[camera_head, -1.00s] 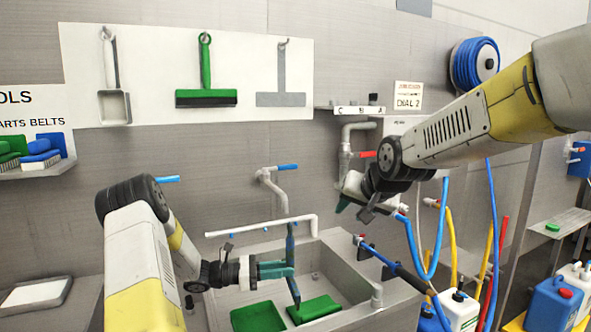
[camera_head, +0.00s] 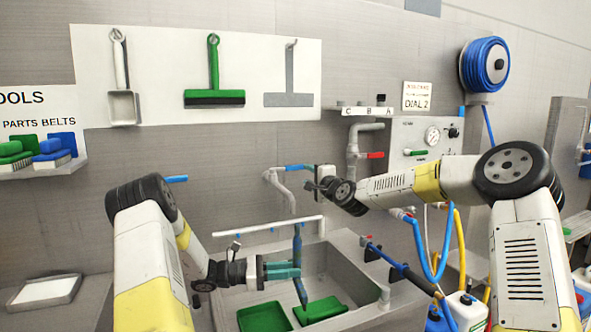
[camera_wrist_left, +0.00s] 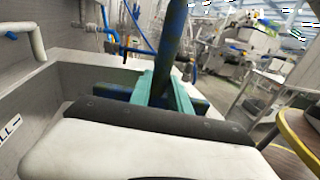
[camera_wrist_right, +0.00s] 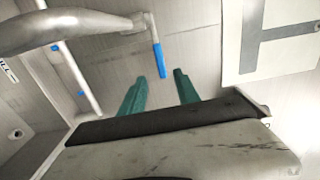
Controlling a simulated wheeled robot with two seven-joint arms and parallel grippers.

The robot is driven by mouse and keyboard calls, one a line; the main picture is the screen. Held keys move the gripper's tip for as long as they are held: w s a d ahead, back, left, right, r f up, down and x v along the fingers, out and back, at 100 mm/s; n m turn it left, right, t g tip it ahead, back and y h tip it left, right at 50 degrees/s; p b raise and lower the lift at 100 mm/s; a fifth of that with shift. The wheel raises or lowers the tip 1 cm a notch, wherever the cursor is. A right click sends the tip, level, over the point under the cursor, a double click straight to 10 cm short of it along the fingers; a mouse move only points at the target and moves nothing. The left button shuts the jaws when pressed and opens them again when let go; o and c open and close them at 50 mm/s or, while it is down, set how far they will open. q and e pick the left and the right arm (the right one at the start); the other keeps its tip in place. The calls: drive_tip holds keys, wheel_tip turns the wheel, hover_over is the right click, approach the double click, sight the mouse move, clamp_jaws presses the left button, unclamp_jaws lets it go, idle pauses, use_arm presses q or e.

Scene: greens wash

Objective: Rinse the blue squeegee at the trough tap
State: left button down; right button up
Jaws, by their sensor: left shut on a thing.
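The blue squeegee (camera_head: 298,262) is held roughly upright over the trough (camera_head: 345,262); its blue handle also shows in the left wrist view (camera_wrist_left: 172,38). My left gripper (camera_head: 284,270) is shut on it, below the white spray bar (camera_head: 262,227). A grey wall tap (camera_head: 278,188) with a blue lever (camera_head: 298,167) stands above the trough. My right gripper (camera_head: 316,184) is beside the lever. In the right wrist view its teal fingers (camera_wrist_right: 160,90) are apart, with the blue lever (camera_wrist_right: 159,60) ahead of the gap. No water shows.
Green items (camera_head: 320,309) lie in the trough. A pipe with a red lever (camera_head: 374,155) and a dial panel (camera_head: 425,136) are to the right. Blue and yellow hoses (camera_head: 418,245) hang there. A green squeegee (camera_head: 214,97) hangs on the board above.

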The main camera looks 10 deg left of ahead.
sight(297, 169)
drive_tip(key=x, duration=1.2)
drive_tip(key=shift+c, duration=0.5)
clamp_jaws()
drive_tip(key=shift+f, duration=0.1)
idle(0.7)
